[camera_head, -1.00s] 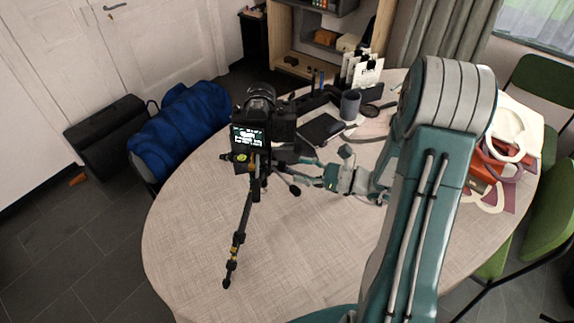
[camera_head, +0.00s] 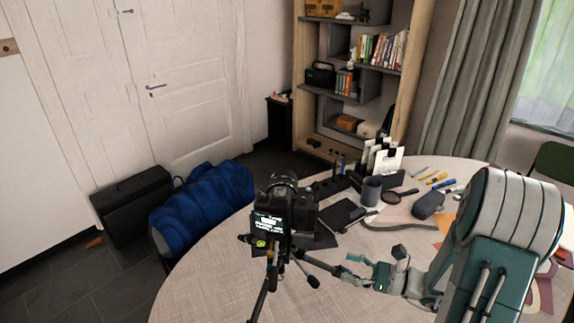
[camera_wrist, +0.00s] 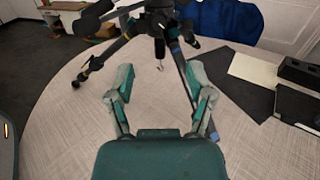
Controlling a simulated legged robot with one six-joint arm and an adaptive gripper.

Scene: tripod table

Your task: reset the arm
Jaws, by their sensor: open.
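My arm reaches in from the lower right of the head view. My gripper (camera_head: 350,272) is low over the round table, just right of the tripod. It also shows in the wrist view (camera_wrist: 158,85), with its two fingers apart and nothing between them. A black camera (camera_head: 284,212) with a lit screen stands on the tripod (camera_head: 272,272). In the wrist view the tripod (camera_wrist: 157,22) rises just beyond the fingertips, with its legs spread at both sides. I cannot tell whether a finger touches a leg.
The round table (camera_head: 205,290) is bare at the front left. A blue bag (camera_head: 203,198) and black case (camera_head: 133,205) are at left. A shelf (camera_head: 303,70) stands behind.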

